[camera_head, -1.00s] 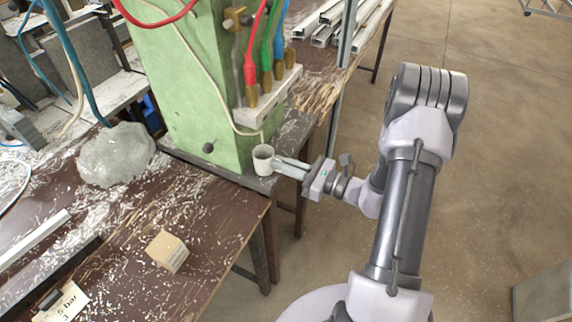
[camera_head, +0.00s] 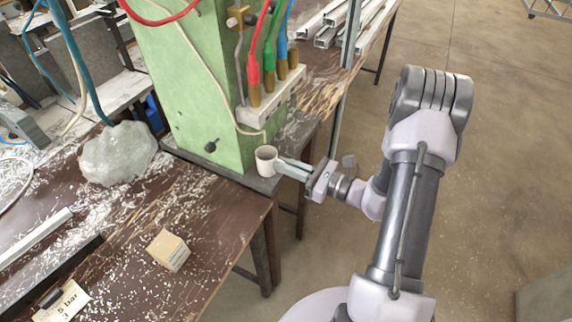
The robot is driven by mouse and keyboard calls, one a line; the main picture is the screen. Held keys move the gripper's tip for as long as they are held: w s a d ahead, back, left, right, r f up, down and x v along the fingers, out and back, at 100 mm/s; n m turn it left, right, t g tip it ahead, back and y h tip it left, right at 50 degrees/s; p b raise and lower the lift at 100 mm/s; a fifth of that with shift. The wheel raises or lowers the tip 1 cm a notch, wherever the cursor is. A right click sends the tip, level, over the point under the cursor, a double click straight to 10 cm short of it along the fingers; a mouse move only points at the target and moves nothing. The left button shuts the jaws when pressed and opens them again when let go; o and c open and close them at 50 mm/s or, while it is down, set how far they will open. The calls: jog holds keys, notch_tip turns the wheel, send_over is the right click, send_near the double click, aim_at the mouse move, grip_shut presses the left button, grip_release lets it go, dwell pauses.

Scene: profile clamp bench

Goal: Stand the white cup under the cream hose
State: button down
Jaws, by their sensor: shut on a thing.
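The white cup (camera_head: 266,161) is upright at the front corner of the green machine, near the ledge below it. My gripper (camera_head: 280,165) reaches in from the right and is shut on the cup's right side. The cream hose (camera_head: 208,77) runs down the green machine's face and bends right along the white block, with its end just above the cup. I cannot tell whether the cup's base touches the ledge or is slightly above it.
The green machine (camera_head: 190,100) stands behind the cup. Red, green and blue hoses enter a white block (camera_head: 272,100) above it. A wooden block (camera_head: 169,250), a grey stone-like lump (camera_head: 118,153) and a "5 bar" sign (camera_head: 62,301) are on the brown bench (camera_head: 205,225).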

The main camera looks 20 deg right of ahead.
jog(key=shift+f, duration=0.15)
jog(key=c, duration=1.5)
grip_release()
jog(key=v, duration=1)
jog(key=shift+b, duration=0.3)
